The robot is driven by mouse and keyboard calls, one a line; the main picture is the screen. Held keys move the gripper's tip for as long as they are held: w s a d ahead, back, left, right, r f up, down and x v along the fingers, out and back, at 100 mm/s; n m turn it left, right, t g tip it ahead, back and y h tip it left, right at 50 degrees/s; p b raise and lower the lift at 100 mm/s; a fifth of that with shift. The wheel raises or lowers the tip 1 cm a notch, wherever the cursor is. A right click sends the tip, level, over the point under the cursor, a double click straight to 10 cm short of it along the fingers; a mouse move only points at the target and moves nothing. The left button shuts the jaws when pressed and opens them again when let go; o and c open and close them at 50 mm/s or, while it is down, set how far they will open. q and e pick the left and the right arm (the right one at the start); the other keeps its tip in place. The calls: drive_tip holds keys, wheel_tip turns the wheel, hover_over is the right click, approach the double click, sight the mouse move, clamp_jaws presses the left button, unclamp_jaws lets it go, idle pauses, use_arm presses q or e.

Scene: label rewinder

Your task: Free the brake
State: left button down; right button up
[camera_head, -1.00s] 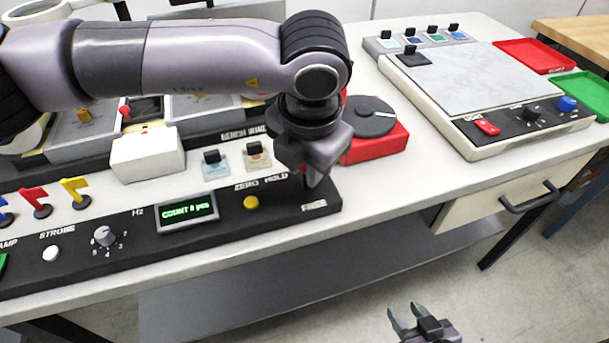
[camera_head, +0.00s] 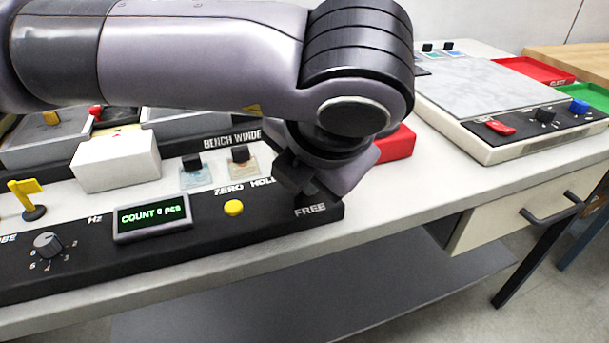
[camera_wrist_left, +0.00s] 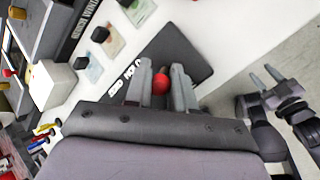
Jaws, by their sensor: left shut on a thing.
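The brake lever's red knob (camera_wrist_left: 160,83) shows between the fingers of my left gripper in the left wrist view. My left gripper (camera_wrist_left: 161,88) is shut on it. In the head view, this gripper (camera_head: 308,195) is low over the right end of the black control panel (camera_head: 270,222), between the HOLD and FREE labels. There the wrist and fingers hide the knob, and the lever's exact angle cannot be told. My right gripper (camera_wrist_left: 265,80) shows at the right of the left wrist view, fingers apart, empty and away from the panel.
A yellow button (camera_head: 233,208) and a COUNT display (camera_head: 152,217) lie left of the gripper. A white box (camera_head: 116,162) and a yellow flag (camera_head: 27,190) stand farther left. A red block (camera_head: 398,143) sits behind my wrist. A second machine (camera_head: 490,95) stands at right.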

use_arm(q)
drive_tip(key=shift+r, duration=0.1)
drive_tip(key=c, duration=1)
unclamp_jaws()
